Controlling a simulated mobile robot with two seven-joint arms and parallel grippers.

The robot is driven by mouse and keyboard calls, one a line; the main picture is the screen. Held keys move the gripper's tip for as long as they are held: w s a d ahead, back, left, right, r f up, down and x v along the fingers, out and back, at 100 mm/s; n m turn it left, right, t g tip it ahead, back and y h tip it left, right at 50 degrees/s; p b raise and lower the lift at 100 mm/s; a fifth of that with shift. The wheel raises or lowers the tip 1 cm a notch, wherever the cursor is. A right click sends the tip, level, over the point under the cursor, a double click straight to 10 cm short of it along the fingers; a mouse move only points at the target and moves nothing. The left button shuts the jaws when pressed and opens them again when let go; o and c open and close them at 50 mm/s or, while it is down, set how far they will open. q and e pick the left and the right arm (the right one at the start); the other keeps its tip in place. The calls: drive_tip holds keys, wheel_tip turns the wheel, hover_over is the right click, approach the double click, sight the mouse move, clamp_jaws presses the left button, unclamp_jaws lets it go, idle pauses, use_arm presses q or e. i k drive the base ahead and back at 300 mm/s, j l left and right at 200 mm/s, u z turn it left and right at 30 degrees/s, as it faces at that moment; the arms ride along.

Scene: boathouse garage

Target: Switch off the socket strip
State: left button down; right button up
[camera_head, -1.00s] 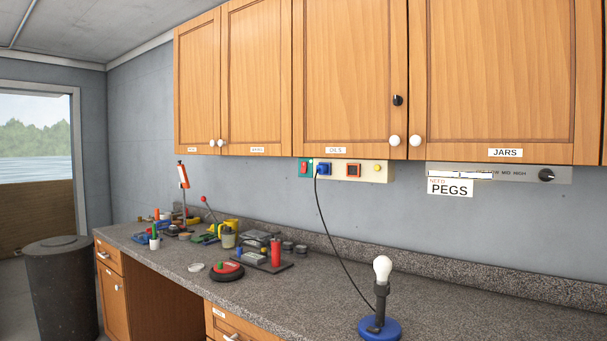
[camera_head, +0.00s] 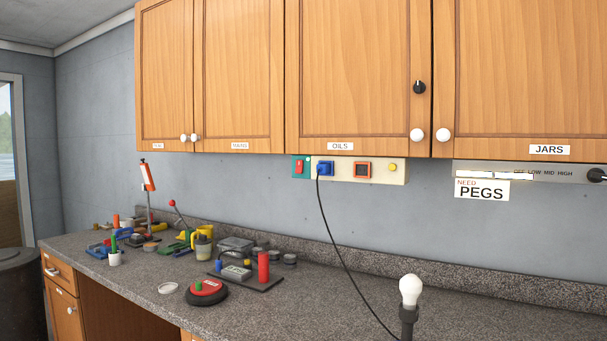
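The socket strip (camera_head: 391,174) is a cream panel on the wall just under the cabinet labelled OILS. At its left end is a green section with a red switch (camera_head: 299,167). Beside that a blue plug (camera_head: 324,168) sits in the strip, with a black cable hanging from it. Which way the red switch is set is too small to tell. Neither of my grippers is in view.
A lamp with a white bulb (camera_head: 410,290) stands on the speckled counter (camera_head: 330,305), joined to the cable. Tools, a red-topped round device (camera_head: 207,290) and a red cylinder (camera_head: 263,266) crowd the counter's left. A PEGS sign (camera_head: 481,190) hangs right of the strip.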

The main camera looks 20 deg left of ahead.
sight(298, 163)
drive_tip(key=i+j+z, duration=0.2)
drive_tip(key=j, duration=0.4)
drive_tip(key=i+j+z, duration=0.1)
drive_tip(key=j+z, duration=0.15)
drive_tip(key=j, duration=0.3)
drive_tip(key=j+z, duration=0.2)
drive_tip(key=j, duration=0.45)
drive_tip(key=i, duration=0.05)
